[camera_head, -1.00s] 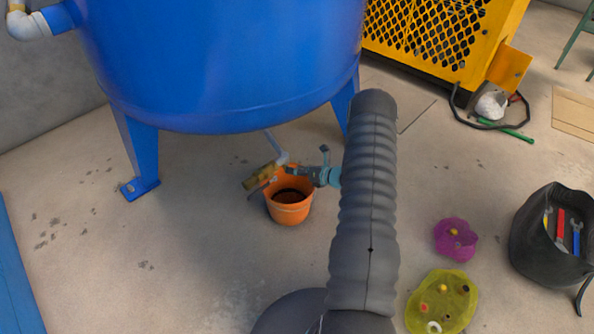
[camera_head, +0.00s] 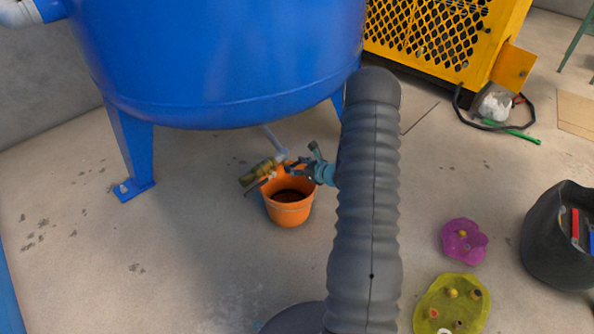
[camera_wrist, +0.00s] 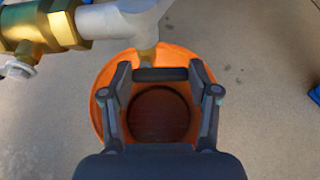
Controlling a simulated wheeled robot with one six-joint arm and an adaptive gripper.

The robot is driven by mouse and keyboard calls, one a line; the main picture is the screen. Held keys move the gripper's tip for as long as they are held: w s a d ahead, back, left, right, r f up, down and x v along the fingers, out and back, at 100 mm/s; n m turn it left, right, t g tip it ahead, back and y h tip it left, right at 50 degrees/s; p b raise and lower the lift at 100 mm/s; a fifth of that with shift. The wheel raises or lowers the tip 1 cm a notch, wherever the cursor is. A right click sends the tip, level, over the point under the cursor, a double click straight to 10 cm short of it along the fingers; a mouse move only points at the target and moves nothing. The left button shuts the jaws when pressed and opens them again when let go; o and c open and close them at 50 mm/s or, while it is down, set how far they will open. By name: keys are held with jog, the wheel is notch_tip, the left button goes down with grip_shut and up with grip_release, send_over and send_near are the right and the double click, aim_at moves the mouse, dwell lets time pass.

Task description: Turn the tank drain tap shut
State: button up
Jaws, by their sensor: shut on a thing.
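The brass drain tap (camera_head: 262,172) sits on a pale pipe under the blue tank (camera_head: 220,70). In the wrist view the tap (camera_wrist: 50,25) is at the upper left, beside a pale pipe elbow (camera_wrist: 125,18). My gripper (camera_head: 305,170) is at the right of the tap, above the orange pot's rim. In the wrist view my gripper (camera_wrist: 160,78) has its fingers apart, with a dark bar (camera_wrist: 160,74) between the tips. The bar looks like the tap's handle; its join to the tap is hidden. My arm hides part of the scene.
The orange pot (camera_head: 290,213) with dark contents stands below the tap. A tank leg (camera_head: 130,155) stands at left. A yellow machine (camera_head: 450,40) is behind. A purple dish (camera_head: 464,241), a yellow-green dish (camera_head: 450,305) and a black bucket (camera_head: 560,245) are at right.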

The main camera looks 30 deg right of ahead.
dwell(0.5)
jog(key=o, duration=1.2)
jog(key=shift+c, duration=0.2)
jog(key=v, duration=1.2)
